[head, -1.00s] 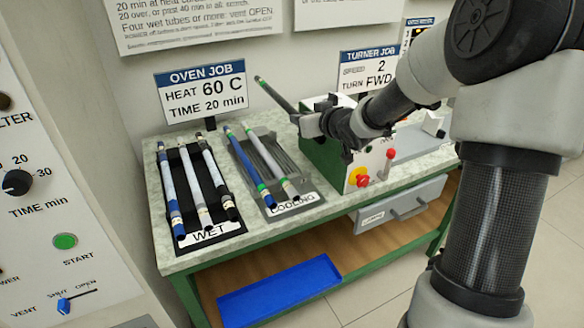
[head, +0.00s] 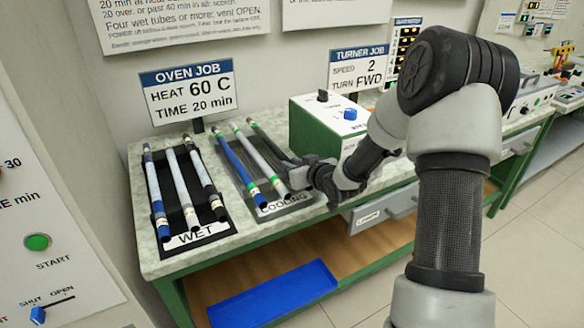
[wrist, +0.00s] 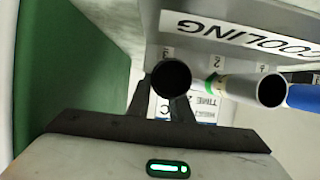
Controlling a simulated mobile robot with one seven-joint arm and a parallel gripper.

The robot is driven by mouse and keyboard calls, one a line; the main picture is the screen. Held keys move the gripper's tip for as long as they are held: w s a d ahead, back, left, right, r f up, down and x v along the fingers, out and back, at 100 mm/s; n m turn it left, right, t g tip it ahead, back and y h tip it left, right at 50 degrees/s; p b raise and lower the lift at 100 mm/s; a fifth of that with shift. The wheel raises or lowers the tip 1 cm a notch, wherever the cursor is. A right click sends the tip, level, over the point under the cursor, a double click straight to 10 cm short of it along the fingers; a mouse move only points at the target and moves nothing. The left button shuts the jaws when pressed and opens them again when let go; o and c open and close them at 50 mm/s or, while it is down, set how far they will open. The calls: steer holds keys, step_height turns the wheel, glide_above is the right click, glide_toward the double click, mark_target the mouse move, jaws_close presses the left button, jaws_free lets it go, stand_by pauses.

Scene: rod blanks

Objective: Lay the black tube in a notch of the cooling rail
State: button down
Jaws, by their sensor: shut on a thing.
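The black tube (head: 268,139) has a green ring near its far end. My gripper (head: 298,164) is shut on it near its near end. In the wrist view the tube's round dark end (wrist: 172,77) shows between my gripper's fingers (wrist: 172,103), by the rail's number 3. The tube lies along the right side of the cooling rail (head: 285,209), roughly parallel to a blue tube (head: 238,167) and a white tube with green bands (head: 260,162) there. I cannot tell whether it touches a notch; my gripper and arm hide part of the rail.
Left of the cooling rail stands the black WET rack (head: 196,236) with several tubes. The green turner box (head: 315,137) stands close on the right, behind my arm. The OVEN JOB sign (head: 188,92) rises behind the racks. A blue tray (head: 275,291) lies on the shelf below.

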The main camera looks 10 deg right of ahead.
steer(key=shift+r, duration=0.1)
steer(key=shift+f, duration=0.3)
steer(key=c, duration=1.6)
jaws_free()
steer(key=shift+r, duration=0.1)
steer(key=shift+r, duration=0.25)
steer(key=p+v, duration=0.2)
steer(key=v, duration=1)
